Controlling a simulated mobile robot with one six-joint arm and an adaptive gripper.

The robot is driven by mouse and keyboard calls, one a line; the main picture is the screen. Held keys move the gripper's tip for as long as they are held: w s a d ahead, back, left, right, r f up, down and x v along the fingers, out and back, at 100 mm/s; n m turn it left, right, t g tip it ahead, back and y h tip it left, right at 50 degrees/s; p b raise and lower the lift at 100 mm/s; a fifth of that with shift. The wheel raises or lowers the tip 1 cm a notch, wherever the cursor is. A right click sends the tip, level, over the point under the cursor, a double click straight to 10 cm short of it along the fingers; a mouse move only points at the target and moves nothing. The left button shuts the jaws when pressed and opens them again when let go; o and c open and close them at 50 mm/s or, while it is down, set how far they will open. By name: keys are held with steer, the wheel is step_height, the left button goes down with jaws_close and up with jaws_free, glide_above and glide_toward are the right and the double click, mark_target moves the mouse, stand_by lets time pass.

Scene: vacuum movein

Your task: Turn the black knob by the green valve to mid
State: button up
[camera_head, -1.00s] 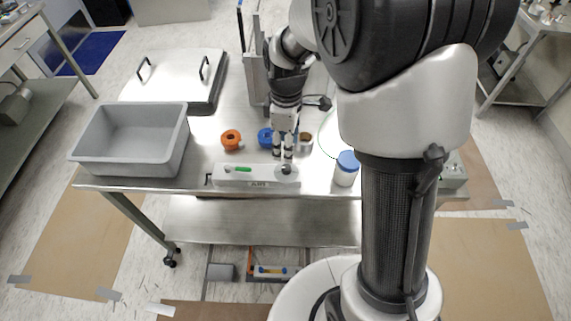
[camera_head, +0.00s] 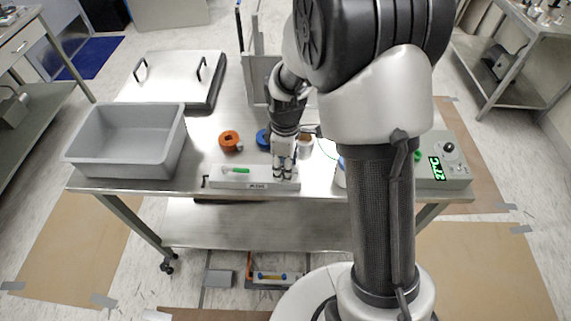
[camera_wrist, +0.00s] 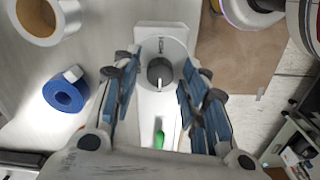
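The white valve panel (camera_head: 255,184) lies along the table's front edge, with a green valve handle (camera_head: 238,170) on it. The handle also shows in the wrist view (camera_wrist: 158,138). The black knob (camera_wrist: 160,72) sits on a round pale dial at the panel's end, its white pointer mark running roughly along the panel's length. My gripper (camera_wrist: 163,70) is open, with one blue-padded finger on each side of the knob and a visible gap on both sides. In the head view my gripper (camera_head: 283,175) is at the panel's right end and hides the knob.
An orange ring (camera_head: 230,140) and a blue ring (camera_wrist: 66,93) lie behind the panel. A grey box with a green display (camera_head: 436,168) is at right. My arm hides part of the table.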

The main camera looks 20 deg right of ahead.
jaws_close()
steer(key=shift+m, duration=0.4)
steer(key=m+p, duration=0.1)
steer(key=m, duration=0.2)
steer(key=shift+m+p, duration=0.3)
steer(key=shift+p, duration=0.1)
steer(key=m+p, duration=0.1)
steer(key=m, duration=0.3)
steer(key=shift+m, duration=0.3)
steer(key=m+p, duration=0.1)
steer(key=m, duration=0.3)
steer(key=m+p, duration=0.1)
steer(key=m, duration=0.3)
steer(key=shift+m, duration=0.3)
